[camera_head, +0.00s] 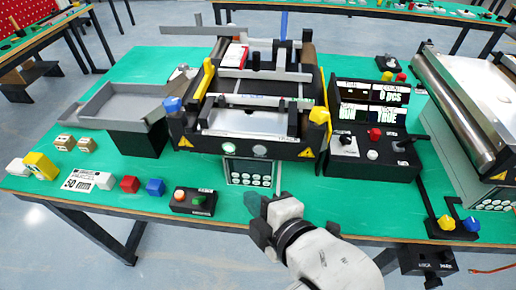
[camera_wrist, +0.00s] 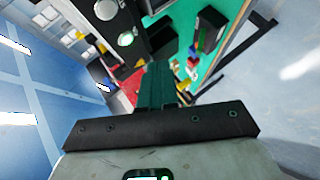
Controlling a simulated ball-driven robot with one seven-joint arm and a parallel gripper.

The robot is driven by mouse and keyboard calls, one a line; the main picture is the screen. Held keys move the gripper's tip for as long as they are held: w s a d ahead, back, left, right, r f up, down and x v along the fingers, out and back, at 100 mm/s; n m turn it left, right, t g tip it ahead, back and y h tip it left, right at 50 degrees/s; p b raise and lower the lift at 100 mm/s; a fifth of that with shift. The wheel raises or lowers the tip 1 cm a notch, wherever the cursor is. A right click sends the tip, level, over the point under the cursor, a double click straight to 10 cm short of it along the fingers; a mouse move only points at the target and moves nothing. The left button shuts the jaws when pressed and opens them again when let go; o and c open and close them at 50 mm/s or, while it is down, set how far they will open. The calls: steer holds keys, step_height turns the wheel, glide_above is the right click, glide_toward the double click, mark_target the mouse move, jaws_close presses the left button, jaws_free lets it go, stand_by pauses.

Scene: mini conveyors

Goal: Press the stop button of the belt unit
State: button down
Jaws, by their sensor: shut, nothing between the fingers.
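The belt unit (camera_head: 188,128) stands in the middle of the green table, with yellow and blue knobs at its front corners. In front of it lies a small black button box (camera_head: 190,210) with an orange-red button (camera_head: 179,195) and a green button (camera_head: 198,200). A black control panel (camera_head: 345,166) at the right carries displays, a red button (camera_head: 375,133) and a white knob.
A grey tray (camera_head: 93,103) stands at the left. A second conveyor (camera_head: 452,97) stands at the right. Bare green table shows between the button box and my gripper.

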steer(key=w+b, duration=0.1)
steer(key=w, duration=0.7)
steer(key=shift+w+d, duration=0.2)
steer(key=shift+w, duration=0.35)
stand_by(1.8)
steer(key=shift+w, duration=0.65)
stand_by(0.7)
steer(key=shift+s, duration=0.1)
steer(key=shift+s+p, duration=0.35)
steer(key=shift+s, duration=0.4)
steer(key=shift+s+p, duration=0.55)
steer(key=shift+s, duration=1.95)
